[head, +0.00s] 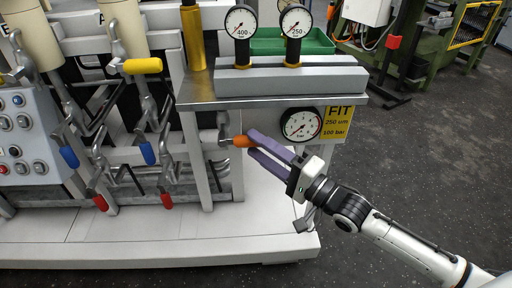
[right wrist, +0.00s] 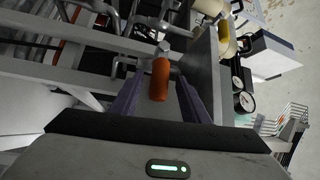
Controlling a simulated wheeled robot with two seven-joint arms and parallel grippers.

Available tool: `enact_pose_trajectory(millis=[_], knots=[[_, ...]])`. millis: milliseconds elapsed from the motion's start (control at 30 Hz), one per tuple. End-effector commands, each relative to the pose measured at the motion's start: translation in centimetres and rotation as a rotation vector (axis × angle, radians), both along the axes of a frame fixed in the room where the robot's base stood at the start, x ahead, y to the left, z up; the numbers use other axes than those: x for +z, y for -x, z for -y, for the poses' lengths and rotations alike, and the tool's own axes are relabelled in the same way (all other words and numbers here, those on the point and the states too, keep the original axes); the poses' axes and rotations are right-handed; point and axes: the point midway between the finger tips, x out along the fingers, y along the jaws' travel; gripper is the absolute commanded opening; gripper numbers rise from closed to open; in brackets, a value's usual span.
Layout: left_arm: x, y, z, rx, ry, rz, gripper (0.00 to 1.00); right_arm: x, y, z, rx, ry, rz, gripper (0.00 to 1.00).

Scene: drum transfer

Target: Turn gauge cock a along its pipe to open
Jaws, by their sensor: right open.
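An orange lever handle (head: 243,141), apparently gauge cock a, sticks out to the right from a small grey valve body (head: 223,133) below the metal shelf. In the right wrist view the orange handle (right wrist: 160,80) lies between my two purple fingers. My right gripper (head: 254,144) is open, with its fingertips around the handle's end. It also shows in the right wrist view (right wrist: 160,84), with a gap on each side of the handle. No label on the cock can be read. My left gripper is not in view.
A round pressure gauge (head: 301,125) and a yellow FIT sign (head: 338,124) are just right of the handle. The metal shelf (head: 270,101) is above. Blue levers (head: 147,153), red levers (head: 166,200) and a yellow lever (head: 143,66) are to the left. Open floor lies right.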

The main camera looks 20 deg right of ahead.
Motion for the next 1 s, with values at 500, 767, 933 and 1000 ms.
enact_pose_trajectory(millis=[500, 767, 933, 1000], knots=[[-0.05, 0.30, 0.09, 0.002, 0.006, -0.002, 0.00, 0.15, -1.01, -0.63, 0.001, 0.001, -0.001, 0.30], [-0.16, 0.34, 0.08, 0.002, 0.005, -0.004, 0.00, 0.14, -1.00, -0.61, 0.001, 0.001, -0.001, 0.00], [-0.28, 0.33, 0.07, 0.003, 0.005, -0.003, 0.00, 0.00, -0.94, -0.47, -0.002, -0.005, 0.000, 0.00], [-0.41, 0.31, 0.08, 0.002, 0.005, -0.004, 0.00, -0.19, -0.86, -0.23, -0.007, -0.016, 0.002, 0.00]])
